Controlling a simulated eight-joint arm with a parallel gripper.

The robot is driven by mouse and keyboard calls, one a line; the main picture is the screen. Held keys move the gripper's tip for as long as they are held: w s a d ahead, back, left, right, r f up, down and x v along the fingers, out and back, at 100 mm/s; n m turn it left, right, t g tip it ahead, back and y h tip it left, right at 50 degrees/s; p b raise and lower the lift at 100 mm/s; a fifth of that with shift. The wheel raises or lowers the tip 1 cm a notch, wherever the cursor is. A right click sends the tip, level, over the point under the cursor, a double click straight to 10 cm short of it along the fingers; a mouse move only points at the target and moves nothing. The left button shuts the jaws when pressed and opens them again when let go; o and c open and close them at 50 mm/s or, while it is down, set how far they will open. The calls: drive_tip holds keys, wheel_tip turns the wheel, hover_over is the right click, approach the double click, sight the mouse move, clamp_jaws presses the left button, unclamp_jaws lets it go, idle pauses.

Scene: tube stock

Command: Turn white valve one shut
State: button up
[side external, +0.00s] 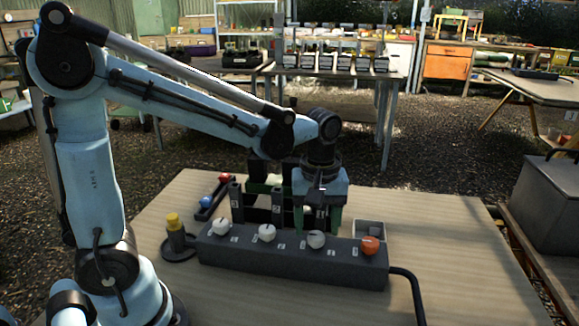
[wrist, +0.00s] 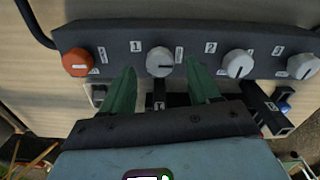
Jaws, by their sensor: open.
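White valve one is a round white knob (wrist: 160,63) beside the label "1" on a dark manifold block (wrist: 100,40). Its dark pointer line lies roughly level, towards the right in the wrist view. In the side view it is the white knob (side external: 316,239) next to the orange knob. My gripper (wrist: 159,70) is open and empty, with one green finger on each side of this knob and gaps between. In the side view my gripper (side external: 317,220) hangs just behind the knob, pointing down. Whether the fingertips reach down to knob height is unclear.
An orange knob (wrist: 77,63) and white knobs two (wrist: 238,64) and three (wrist: 303,66) share the block. A yellow-capped post (side external: 174,228) stands at its left end, a black hose (side external: 412,290) at its right. Dark racks (side external: 236,200) stand behind. The wooden table (side external: 440,230) is clear at right.

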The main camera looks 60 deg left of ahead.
drive_tip(key=shift+f, duration=0.95)
drive_tip(key=shift+c, duration=0.4)
drive_tip(key=c, duration=1)
